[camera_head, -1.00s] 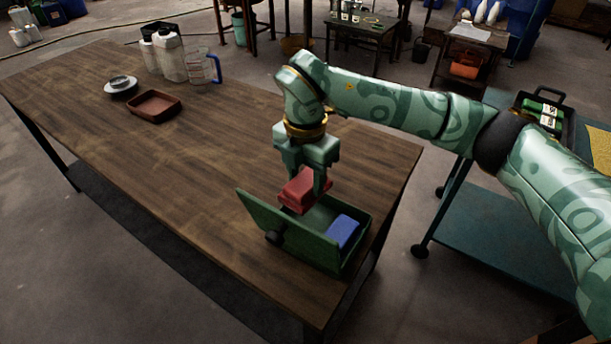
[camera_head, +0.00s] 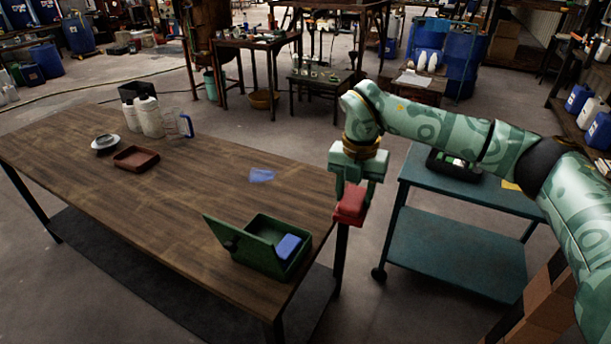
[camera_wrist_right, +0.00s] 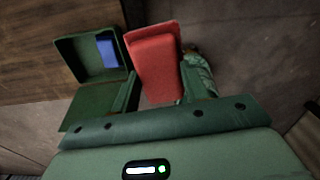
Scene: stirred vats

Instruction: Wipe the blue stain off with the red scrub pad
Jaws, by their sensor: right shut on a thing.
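The red scrub pad (camera_head: 351,203) is held in my right gripper (camera_head: 352,190), which is shut on it. The pad is in the air just past the right edge of the wooden table (camera_head: 190,200). In the right wrist view the red pad (camera_wrist_right: 155,62) sits between the fingers. The blue stain (camera_head: 262,175) is a flat patch on the table top, left of the gripper. An open green box (camera_head: 262,262) with a blue block (camera_head: 289,246) inside stands at the table's near right; it also shows in the wrist view (camera_wrist_right: 88,45). My left gripper is out of view.
A brown tray (camera_head: 136,159), a small round dish (camera_head: 104,142), white bottles (camera_head: 150,116) and a clear jug with a blue handle (camera_head: 184,125) stand at the table's far left. A teal cart (camera_head: 465,195) is right of the table. The table's middle is clear.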

